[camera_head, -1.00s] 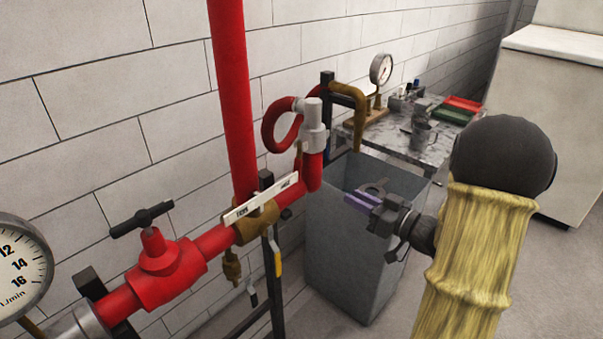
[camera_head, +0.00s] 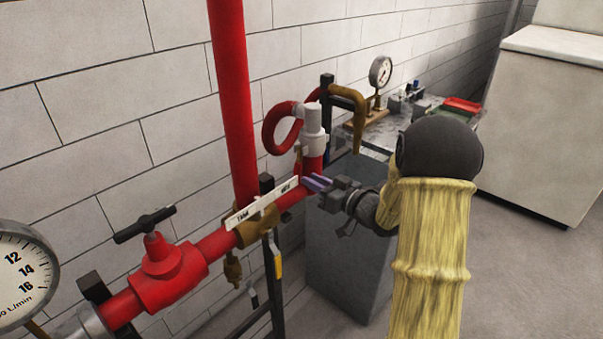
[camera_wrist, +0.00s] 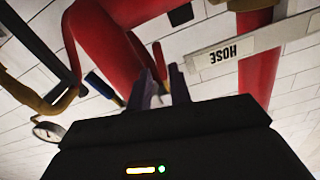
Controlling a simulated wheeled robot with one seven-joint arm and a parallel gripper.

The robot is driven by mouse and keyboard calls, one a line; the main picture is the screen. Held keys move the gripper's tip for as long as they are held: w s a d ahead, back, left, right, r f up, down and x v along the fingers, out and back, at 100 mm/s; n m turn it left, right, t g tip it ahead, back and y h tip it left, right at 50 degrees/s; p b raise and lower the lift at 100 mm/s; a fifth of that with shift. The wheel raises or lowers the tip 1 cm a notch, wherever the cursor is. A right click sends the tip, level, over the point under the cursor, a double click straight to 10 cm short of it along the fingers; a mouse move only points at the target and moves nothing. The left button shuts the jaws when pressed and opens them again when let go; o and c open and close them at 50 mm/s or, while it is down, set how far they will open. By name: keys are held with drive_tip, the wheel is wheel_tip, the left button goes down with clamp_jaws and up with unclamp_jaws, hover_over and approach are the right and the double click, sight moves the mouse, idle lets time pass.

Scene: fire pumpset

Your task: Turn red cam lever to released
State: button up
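My gripper (camera_head: 317,183), with purple fingers, is beside the lower end of the grey hose coupling (camera_head: 313,118), near the red pipe elbow (camera_head: 312,164). In the wrist view the two fingers (camera_wrist: 163,86) stand apart with a narrow gap, and I see nothing held between them. A large red pipe or hose part (camera_wrist: 105,50) is just beyond them. A blue handle (camera_wrist: 100,85) shows left of the fingers in the wrist view.
A white label plate (camera_head: 262,203) on the brass tee is close left of my gripper; its HOSE end also shows in the wrist view (camera_wrist: 222,54). A red valve (camera_head: 165,270) stands at lower left. A grey bin (camera_head: 345,255) is below my gripper. A gauge (camera_head: 381,72) stands behind.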

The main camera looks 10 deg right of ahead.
sight(301, 174)
drive_tip(key=x, duration=0.4)
drive_tip(key=shift+w+a, duration=0.15)
drive_tip(key=shift+w, duration=0.05)
clamp_jaws()
